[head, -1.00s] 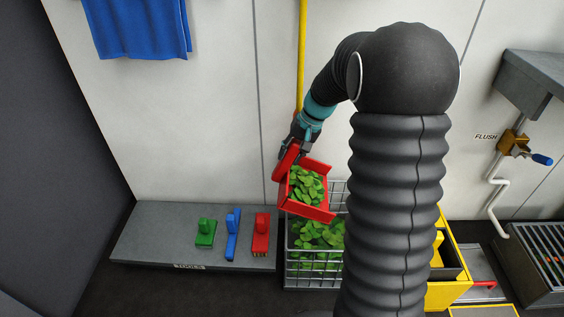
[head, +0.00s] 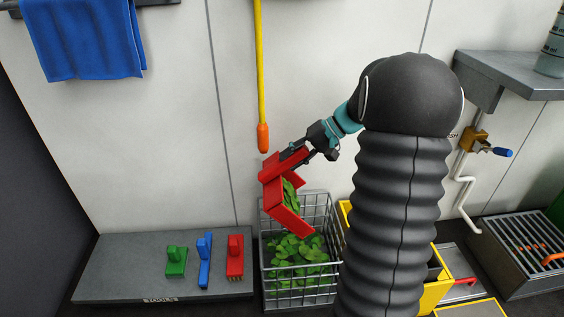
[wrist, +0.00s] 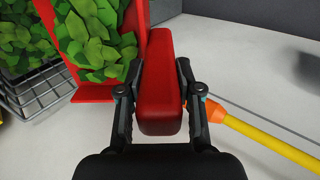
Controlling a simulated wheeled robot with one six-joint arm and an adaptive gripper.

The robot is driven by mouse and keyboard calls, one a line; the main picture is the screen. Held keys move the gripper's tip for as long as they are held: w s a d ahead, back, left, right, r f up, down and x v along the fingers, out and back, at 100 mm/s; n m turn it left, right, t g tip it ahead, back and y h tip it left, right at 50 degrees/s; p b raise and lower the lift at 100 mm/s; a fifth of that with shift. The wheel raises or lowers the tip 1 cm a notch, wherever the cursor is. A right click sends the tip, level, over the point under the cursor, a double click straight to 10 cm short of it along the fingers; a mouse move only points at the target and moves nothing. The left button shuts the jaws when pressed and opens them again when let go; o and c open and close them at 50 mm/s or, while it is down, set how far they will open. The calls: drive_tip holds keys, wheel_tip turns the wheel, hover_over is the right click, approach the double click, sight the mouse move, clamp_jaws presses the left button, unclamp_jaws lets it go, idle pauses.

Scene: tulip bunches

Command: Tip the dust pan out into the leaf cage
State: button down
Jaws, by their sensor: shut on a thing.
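The red dust pan (head: 285,208) is above the leaf cage in the head view, tilted with its open side toward the lower right. Green leaves (head: 291,194) are still in it. My gripper (head: 306,151) is shut on the pan's red handle (wrist: 160,85), which sits between both fingers in the wrist view. The leaf cage (head: 299,302) is a grey wire basket on the floor, with a heap of green leaves (head: 300,254) inside. In the wrist view the pan's leaves (wrist: 95,35) show at the upper left. My arm hides part of the right side.
A grey tool shelf (head: 120,262) left of the cage holds a green brush (head: 176,262), a blue brush (head: 204,262) and a red brush (head: 235,258). A yellow pole with an orange end (head: 262,137) hangs on the wall behind. A yellow bin (head: 435,292) stands right of the cage.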

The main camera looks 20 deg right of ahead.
drive_tip(key=s+d+t+y, duration=0.1)
drive_tip(key=d+y, duration=0.3)
drive_tip(key=d, duration=0.4)
drive_tip(key=shift+s+b, duration=0.35)
drive_tip(key=shift+s, duration=0.45)
